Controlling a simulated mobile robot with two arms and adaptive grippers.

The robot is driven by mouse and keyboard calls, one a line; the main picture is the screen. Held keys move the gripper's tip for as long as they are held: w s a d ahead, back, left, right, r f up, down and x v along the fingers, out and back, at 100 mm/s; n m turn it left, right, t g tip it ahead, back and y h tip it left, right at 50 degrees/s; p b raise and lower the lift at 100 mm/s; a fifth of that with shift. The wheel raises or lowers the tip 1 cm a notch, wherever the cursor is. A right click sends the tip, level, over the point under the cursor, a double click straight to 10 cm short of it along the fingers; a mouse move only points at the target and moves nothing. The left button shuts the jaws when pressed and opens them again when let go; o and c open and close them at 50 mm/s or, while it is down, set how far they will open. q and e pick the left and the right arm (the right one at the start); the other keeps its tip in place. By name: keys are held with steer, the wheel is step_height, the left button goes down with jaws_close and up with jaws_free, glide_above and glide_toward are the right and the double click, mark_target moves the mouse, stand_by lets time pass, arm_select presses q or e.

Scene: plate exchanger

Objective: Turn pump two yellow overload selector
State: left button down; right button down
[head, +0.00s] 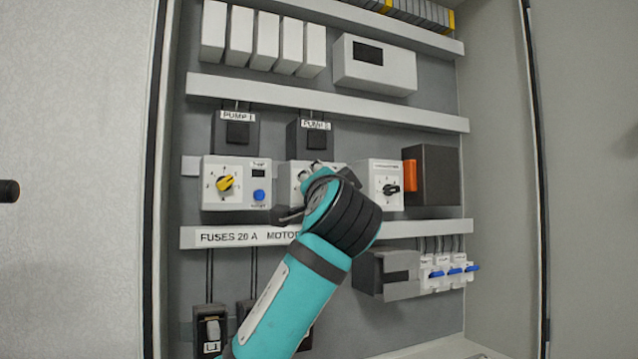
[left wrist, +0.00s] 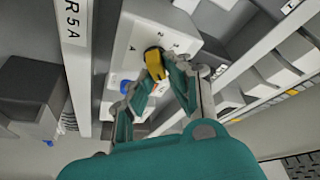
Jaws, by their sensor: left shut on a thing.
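The yellow overload selector (left wrist: 155,66) is in the left wrist view, on the white face of an overload unit (left wrist: 128,47) with printed numbers around it. My left gripper (left wrist: 150,75) has its fingers on both sides of this selector and is shut on it. In the head view my left arm comes up from the bottom and its wrist covers most of the middle unit (head: 299,172), under the second pump contactor (head: 311,138). The selector there is hidden. My right gripper is in neither view.
Left of my wrist is a like unit (head: 210,196) with its own yellow knob (head: 226,184) and blue button (head: 259,195). To the right are a unit with a black knob (head: 391,188) and a dark box (head: 438,175). A labelled rail (head: 215,237) runs below.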

arm_select(q)
steer(key=c, duration=1.3)
jaws_free()
steer(key=shift+w+a, duration=0.1)
steer(key=shift+w, duration=0.05)
steer(key=v, duration=1.2)
